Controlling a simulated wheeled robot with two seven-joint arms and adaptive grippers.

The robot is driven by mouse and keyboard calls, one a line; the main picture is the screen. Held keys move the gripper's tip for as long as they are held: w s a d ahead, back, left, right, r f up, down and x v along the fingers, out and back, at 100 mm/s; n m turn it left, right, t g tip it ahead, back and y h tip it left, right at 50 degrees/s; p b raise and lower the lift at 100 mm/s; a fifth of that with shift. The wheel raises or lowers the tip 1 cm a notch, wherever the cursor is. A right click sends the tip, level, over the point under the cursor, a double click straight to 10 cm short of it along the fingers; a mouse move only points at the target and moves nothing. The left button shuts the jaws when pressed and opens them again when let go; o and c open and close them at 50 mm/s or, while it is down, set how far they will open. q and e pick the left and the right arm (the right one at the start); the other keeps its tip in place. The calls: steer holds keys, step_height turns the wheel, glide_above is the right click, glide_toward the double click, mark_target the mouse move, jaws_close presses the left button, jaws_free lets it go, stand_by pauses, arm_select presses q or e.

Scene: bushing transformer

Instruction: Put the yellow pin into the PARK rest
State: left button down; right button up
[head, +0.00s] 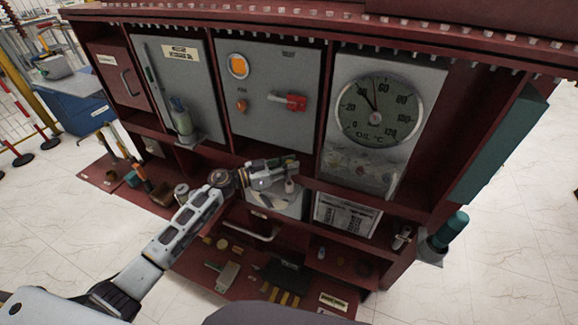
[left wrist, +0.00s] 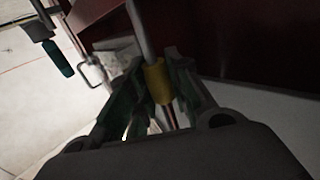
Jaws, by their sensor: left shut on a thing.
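The yellow pin (left wrist: 156,84) shows in the left wrist view as a yellow collar around a grey rod, between my fingers. My left gripper (left wrist: 158,75) is shut on it. In the head view my left gripper (head: 284,172) is in front of the red cabinet, just below the grey switch panel; the pin cannot be made out clearly there. I cannot pick out the PARK rest; small labels on the lower shelf are too small to read. My right gripper is in neither view.
The red cabinet (head: 437,190) carries an oil dial (head: 379,110) and a red-handled switch (head: 292,102). A teal cylinder (head: 452,229) stands on a side bracket. Several small parts lie on the lower shelf (head: 205,280). A blue cabinet (head: 76,103) stands at far left.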

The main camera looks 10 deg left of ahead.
mark_target(289, 180)
arm_select(q)
steer(key=shift+f, duration=0.35)
stand_by(0.7)
steer(key=shift+f+b, duration=0.5)
steer(key=shift+f, duration=0.25)
stand_by(0.3)
steer(key=shift+f+b, duration=0.3)
steer(key=shift+f, duration=0.4)
steer(key=shift+f, duration=0.45)
stand_by(0.4)
steer(key=c, duration=1.2)
jaws_free()
steer(key=shift+c, duration=0.2)
steer(key=v, duration=1.2)
